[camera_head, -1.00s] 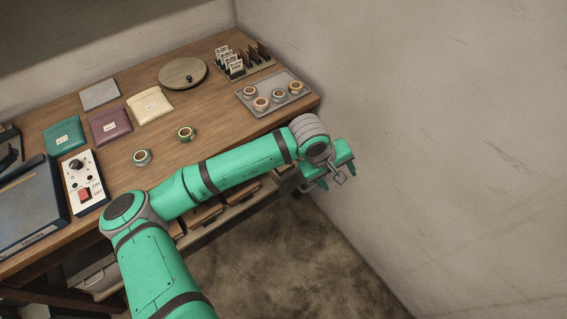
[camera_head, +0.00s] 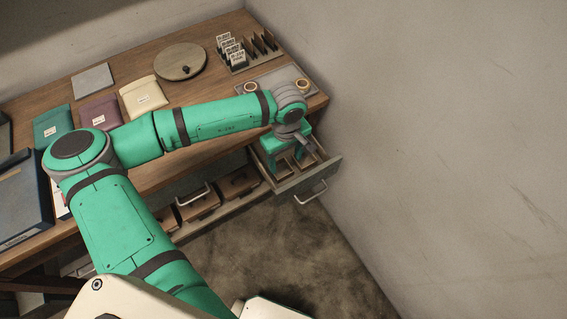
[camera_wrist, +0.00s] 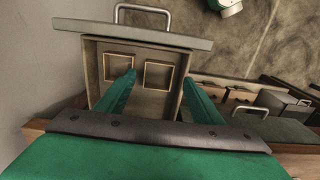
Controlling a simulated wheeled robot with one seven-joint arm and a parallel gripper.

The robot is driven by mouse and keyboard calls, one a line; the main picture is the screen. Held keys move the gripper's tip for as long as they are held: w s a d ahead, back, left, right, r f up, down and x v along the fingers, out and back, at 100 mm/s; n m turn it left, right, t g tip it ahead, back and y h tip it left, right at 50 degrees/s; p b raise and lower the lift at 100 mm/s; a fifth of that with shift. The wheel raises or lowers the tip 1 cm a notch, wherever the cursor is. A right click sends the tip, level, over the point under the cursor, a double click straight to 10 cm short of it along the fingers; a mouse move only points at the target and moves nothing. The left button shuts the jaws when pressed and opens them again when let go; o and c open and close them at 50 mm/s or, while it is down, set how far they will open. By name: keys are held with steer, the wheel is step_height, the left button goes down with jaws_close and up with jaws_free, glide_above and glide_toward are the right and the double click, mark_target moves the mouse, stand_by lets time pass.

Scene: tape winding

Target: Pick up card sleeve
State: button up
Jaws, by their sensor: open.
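Two flat, square, tan-edged items lie side by side in an open drawer (camera_wrist: 92,75). In the wrist view they are the left square (camera_wrist: 114,65) and the right square (camera_wrist: 158,76). Either may be the card sleeve; I cannot tell which, and no label is readable. My gripper (camera_wrist: 159,76) is open, with its two green fingers reaching over the drawer. The left finger overlaps the left square; the right finger is to the right of the right square. In the head view my gripper (camera_head: 293,158) is over the drawer and partly hides its contents. No contact is visible.
The wooden tabletop (camera_head: 215,83) holds teal, purple and cream pouches (camera_head: 143,97), a round board (camera_head: 180,60), a card rack (camera_head: 245,55) and a tape tray (camera_head: 262,83). A wall (camera_head: 440,130) stands close on the right. Other compartments (camera_head: 200,206) lie left of the drawer.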

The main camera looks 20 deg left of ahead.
step_height(320, 180, down, 9)
steer(key=shift+f, duration=0.1)
stand_by(0.5)
steer(key=shift+c, duration=0.2)
steer(key=c, duration=0.8)
